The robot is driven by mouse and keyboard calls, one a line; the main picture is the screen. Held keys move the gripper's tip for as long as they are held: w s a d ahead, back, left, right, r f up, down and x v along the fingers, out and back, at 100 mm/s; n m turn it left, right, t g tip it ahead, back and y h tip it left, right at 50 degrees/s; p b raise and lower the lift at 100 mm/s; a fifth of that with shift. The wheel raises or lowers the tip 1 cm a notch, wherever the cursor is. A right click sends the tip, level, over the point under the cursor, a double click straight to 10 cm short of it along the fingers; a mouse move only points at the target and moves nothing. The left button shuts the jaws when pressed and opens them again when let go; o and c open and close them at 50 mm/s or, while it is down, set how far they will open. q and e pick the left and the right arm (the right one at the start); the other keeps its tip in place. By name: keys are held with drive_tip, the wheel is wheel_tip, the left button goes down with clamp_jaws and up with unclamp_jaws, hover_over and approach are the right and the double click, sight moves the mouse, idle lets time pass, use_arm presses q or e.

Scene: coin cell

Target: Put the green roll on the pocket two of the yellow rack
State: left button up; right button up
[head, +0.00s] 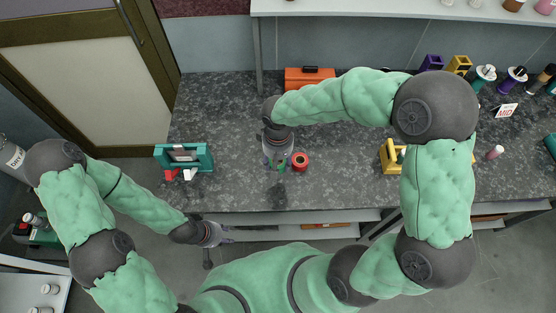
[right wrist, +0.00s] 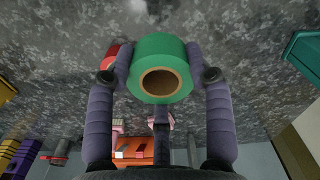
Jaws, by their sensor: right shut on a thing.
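My right gripper (head: 277,165) is over the middle of the table, shut on the green roll. In the right wrist view the green roll (right wrist: 160,65) sits between the two fingers of that gripper (right wrist: 157,76), with its brown core facing the camera. In the head view only a small bit of green shows at the fingertips. The yellow rack (head: 387,157) stands on the table to the right, partly hidden by my right arm, so its pockets cannot be told apart. My left gripper (head: 226,234) is in front of the table edge, empty, its fingers apart.
A red roll (head: 300,161) lies just right of my right gripper. A teal holder (head: 183,157) stands at left, with red and white pieces before it. An orange toolbox (head: 310,78) is behind. The table between red roll and rack is clear.

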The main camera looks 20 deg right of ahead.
drive_tip(key=w+f, duration=0.1)
drive_tip(key=f, duration=0.1)
drive_tip(key=w+d+f+b, duration=0.1)
drive_tip(key=w+f, duration=0.1)
drive_tip(key=w+f+b, duration=0.1)
drive_tip(key=w+f, duration=0.1)
drive_tip(key=shift+w+d, duration=0.1)
drive_tip(key=shift+d, duration=0.15)
drive_tip(key=shift+w+f+b, duration=0.2)
drive_tip(key=shift+f+b, duration=0.5)
drive_tip(key=shift+f, duration=0.95)
drive_tip(key=shift+f, duration=0.2)
drive_tip(key=o, duration=1.3)
drive_tip(key=shift+c, duration=0.2)
drive_tip(key=shift+r, duration=0.15)
